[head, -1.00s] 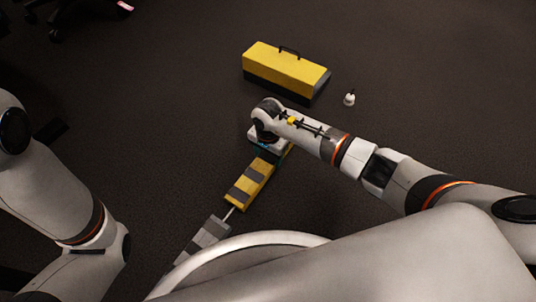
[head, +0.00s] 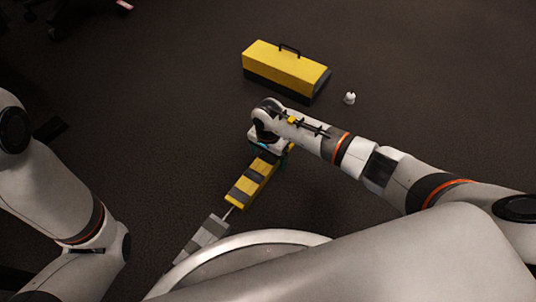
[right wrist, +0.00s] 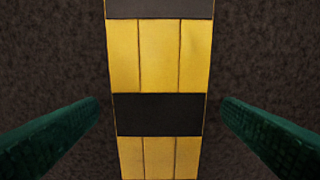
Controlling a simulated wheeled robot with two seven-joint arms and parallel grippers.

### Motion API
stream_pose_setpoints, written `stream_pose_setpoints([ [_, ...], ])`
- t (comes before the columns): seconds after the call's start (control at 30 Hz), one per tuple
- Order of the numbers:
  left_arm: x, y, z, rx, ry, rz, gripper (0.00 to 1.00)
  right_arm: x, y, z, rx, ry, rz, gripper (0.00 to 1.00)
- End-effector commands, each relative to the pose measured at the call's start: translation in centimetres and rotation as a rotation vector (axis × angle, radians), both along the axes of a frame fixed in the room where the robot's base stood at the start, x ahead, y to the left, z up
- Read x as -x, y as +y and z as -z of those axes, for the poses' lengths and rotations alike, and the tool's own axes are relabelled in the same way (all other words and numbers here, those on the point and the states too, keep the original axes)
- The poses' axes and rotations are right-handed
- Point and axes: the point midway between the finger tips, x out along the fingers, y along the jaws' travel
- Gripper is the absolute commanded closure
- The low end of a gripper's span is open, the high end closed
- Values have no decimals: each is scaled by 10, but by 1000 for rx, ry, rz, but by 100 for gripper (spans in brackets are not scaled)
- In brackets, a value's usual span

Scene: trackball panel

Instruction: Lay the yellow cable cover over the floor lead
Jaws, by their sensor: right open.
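The yellow cable cover (head: 246,190), with dark bands across it, lies on the floor below my right gripper. A short stretch of the pale floor lead (head: 229,214) shows between the cover's near end and a grey striped cover piece (head: 206,238). My right gripper (head: 271,154) is over the far part of the cover. In the right wrist view the open fingers (right wrist: 160,130) stand on either side of the yellow cover (right wrist: 158,60), with a gap on both sides. My left gripper is not in view.
A yellow and black toolbox (head: 285,70) with a handle stands beyond the right gripper. A small white object (head: 350,98) is on the floor to its right. Chair legs (head: 55,25) show at top left. The dark carpet between is clear.

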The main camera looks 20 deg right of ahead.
Motion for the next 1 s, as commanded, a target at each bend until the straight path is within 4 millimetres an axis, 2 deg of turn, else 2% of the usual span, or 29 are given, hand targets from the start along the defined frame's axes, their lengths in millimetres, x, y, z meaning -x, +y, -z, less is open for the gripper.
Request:
stream_pose_setpoints([
  [0.4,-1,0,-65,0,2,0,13,-2,-1,-82,1,-5,-1,11],
  [0.6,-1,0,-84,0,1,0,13,-2,0,-110,1,-4,-1,11],
  [0.77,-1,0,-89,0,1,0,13,-1,0,-118,0,-2,1,11],
  [1.0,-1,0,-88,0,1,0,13,-1,0,-118,0,-2,1,11],
])
